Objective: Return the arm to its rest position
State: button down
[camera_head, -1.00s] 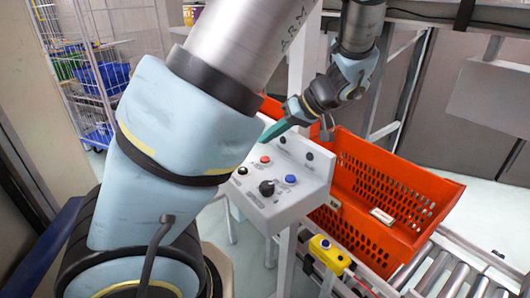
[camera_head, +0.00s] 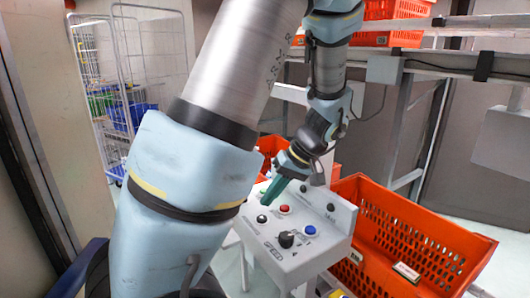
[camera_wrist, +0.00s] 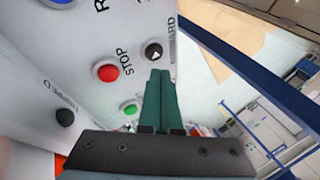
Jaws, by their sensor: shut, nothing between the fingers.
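My gripper (camera_head: 273,191) is above the left part of a grey control box in the head view. Its green fingers are together with nothing between them. I cannot tell whether the fingertips touch the box. The control box (camera_head: 310,262) carries red, black and blue buttons and a black knob (camera_head: 287,239). My arm crosses the middle of the head view and hides part of the scene.
An orange tote (camera_head: 440,235) stands right of the box, with a small labelled item (camera_head: 406,271) at it. Another orange tote (camera_head: 385,10) sits on the upper rack. A wire cage trolley (camera_head: 90,60) stands back left. A blue rail (camera_wrist: 250,80) crosses the wrist view.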

aim_at(253, 225)
jog(key=s+a+h, duration=0.1)
jog(key=a+m+h, duration=0.1)
jog(key=s+a+g+h, duration=0.1)
jog(key=a, duration=0.1)
jog(key=shift+s+a+f+m, duration=0.1)
jog(key=shift+s+f+m, duration=0.2)
jog(key=shift+s+a+r+m+t+h, duration=0.3)
jog(key=shift+s+a+m+h, duration=0.2)
jog(key=shift+a, duration=0.3)
jog(key=shift+s+a+r+m+t+h, duration=0.25)
jog(key=shift+s+a+m+h, duration=0.1)
jog(key=shift+a+h, duration=0.4)
jog(key=shift+s+a+r+m+t+h, duration=0.25)
jog(key=shift+s+a+r+m+h, duration=0.15)
jog(key=shift+a, duration=0.45)
jog(key=shift+w+f, duration=0.1)
jog(key=shift+w, duration=0.05)
